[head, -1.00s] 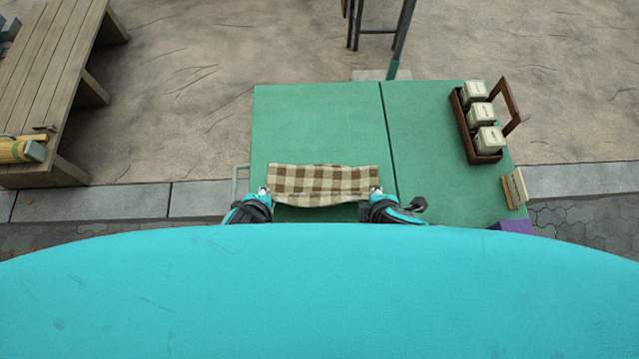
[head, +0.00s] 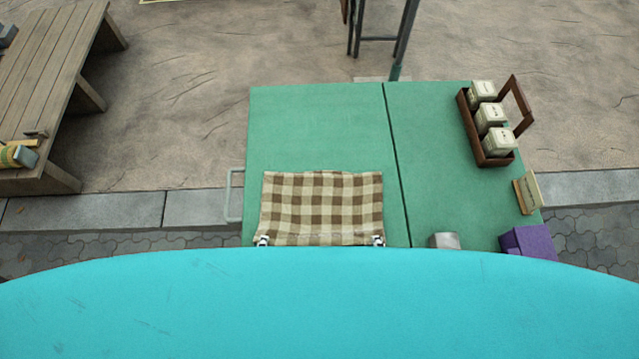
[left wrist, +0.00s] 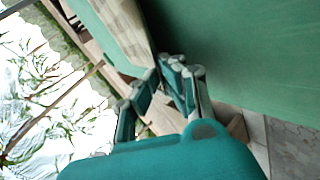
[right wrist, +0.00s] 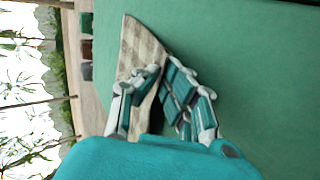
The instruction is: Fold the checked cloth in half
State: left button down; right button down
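The brown-and-cream checked cloth (head: 322,205) is spread on the green table top, close to the table's near edge. Its near edge runs between my two grippers. My left gripper (head: 263,241) is at the near left corner and my right gripper (head: 378,241) at the near right corner; only their tips show in the head view. In the left wrist view, the cloth (left wrist: 122,28) runs down between the fingers (left wrist: 165,72). In the right wrist view, the cloth (right wrist: 140,48) also passes between the fingers (right wrist: 160,80). Both look shut on it.
The green table (head: 310,125) is clear beyond the cloth. A dark wooden carrier (head: 496,160) with three tins (head: 491,115) stands at the right. A small card stand (head: 527,193), a purple box (head: 528,242) and a grey metal object (head: 444,241) are at the near right.

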pick_arm(q)
jog(key=c, duration=1.2)
grip_release()
pick_arm(e)
jog(key=c, duration=1.2)
grip_release()
pick_arm(q)
jog(key=s+r, duration=0.4)
jog(key=r, duration=0.5)
pick_arm(e)
jog(key=s+r, duration=0.4)
jog(key=r, duration=0.5)
